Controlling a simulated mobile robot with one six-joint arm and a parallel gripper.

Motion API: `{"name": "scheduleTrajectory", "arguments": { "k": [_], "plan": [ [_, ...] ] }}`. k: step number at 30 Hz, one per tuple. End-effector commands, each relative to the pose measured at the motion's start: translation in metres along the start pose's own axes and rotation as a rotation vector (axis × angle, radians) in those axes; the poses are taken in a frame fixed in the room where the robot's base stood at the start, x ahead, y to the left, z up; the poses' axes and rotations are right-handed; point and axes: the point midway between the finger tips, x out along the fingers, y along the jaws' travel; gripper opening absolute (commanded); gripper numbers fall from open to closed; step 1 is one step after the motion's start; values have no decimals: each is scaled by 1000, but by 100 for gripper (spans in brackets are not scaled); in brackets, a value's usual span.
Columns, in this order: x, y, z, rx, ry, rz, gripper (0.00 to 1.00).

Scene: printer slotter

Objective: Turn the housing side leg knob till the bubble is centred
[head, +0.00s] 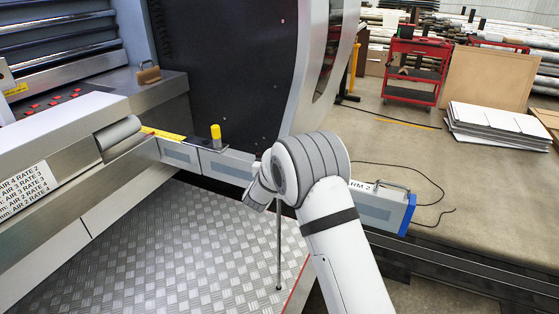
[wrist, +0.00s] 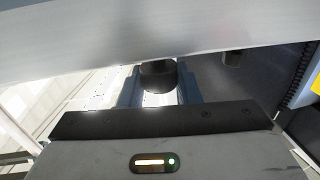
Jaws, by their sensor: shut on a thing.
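In the wrist view, a short black cylindrical knob (wrist: 158,75) sits under a pale metal beam (wrist: 150,35). My gripper (wrist: 159,88) has its two blue-grey fingers on either side of this knob and is shut on it. In the head view my wrist is beside the long beam (head: 178,153), above a thin leg (head: 279,250) that stands on the tread plate. My fingertips and the knob are hidden there. I cannot make out a bubble in either view.
A yellow cylinder (head: 215,132) stands on the beam in the head view. The beam's blue-ended part (head: 385,207) extends right of my arm. A red cart (head: 415,70) stands far back.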

Motion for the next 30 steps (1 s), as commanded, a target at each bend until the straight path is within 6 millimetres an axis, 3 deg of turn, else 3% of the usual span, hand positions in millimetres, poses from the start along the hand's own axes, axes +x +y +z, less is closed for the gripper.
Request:
{"name": "scheduleTrajectory", "arguments": {
  "k": [18,30],
  "plan": [
    [0,-2,-2,2,1,538,7],
    [0,0,-1,2,2,701,7]
  ]
}}
